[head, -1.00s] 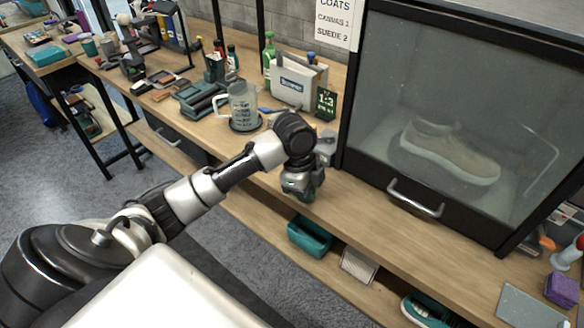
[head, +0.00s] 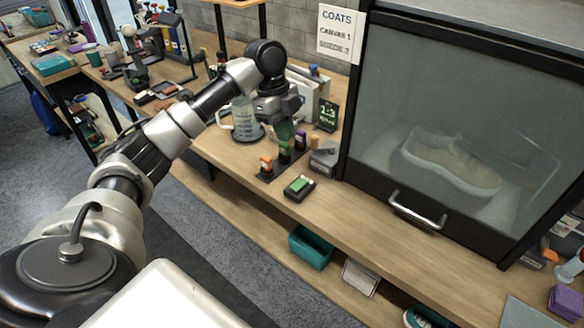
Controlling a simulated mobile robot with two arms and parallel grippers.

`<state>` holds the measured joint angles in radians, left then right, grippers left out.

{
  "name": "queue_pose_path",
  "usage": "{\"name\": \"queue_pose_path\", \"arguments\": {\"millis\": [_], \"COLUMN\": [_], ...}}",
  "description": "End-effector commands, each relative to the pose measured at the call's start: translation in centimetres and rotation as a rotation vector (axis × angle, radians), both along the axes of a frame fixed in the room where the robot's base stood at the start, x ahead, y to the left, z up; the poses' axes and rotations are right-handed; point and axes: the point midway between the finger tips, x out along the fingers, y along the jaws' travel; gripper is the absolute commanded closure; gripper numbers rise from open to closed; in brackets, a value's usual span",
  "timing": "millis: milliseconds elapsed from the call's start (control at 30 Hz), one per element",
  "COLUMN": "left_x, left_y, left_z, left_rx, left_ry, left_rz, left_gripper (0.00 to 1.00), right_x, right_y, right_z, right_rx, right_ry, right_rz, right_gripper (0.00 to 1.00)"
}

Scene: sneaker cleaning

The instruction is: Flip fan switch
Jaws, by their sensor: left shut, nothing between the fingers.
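A small dark box with a green top (head: 299,188), which looks like a switch, lies on the bench in front of the glass-fronted cabinet (head: 398,120). I cannot tell which way it is set. My left gripper (head: 285,138) is shut and points down, above and behind the box in the picture, over a row of small bottles. It appears apart from the box, with nothing held. Its fingertips are small and partly merge with the bottles behind. My right gripper is not in view.
Small bottles with coloured caps (head: 265,164) stand in a dark rack left of the box. A grey device (head: 325,158) stands to its right. A measuring jug (head: 245,122) and a 1:3 sign (head: 327,114) are behind. A sneaker (head: 452,163) sits inside the cabinet. The bench front is clear.

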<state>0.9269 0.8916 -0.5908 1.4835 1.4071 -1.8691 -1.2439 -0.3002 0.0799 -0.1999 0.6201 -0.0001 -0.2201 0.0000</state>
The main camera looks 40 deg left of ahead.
Motion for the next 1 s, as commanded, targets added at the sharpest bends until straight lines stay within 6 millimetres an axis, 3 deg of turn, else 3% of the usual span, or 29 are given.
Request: {"name": "queue_pose_path", "arguments": {"millis": [167,633,800,1000], "left_x": [-0.1,-0.3,-0.3,-0.3], "left_y": [-0.6,-2.8,-2.8,-2.8], "left_z": [-2.0,-11.1,-12.9,-13.5], "left_rx": [0.000,0.000,0.001,0.002], "left_ry": [0.005,0.004,0.002,0.000], "left_rz": [-0.001,0.001,0.000,0.000], "left_gripper": [1.00,1.00,1.00,1.00], "right_x": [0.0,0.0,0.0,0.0], "right_y": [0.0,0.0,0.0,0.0], "right_z": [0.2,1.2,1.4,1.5], "right_rx": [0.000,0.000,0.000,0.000], "right_ry": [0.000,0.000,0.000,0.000], "right_rz": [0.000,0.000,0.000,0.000], "right_gripper": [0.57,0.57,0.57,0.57]}}
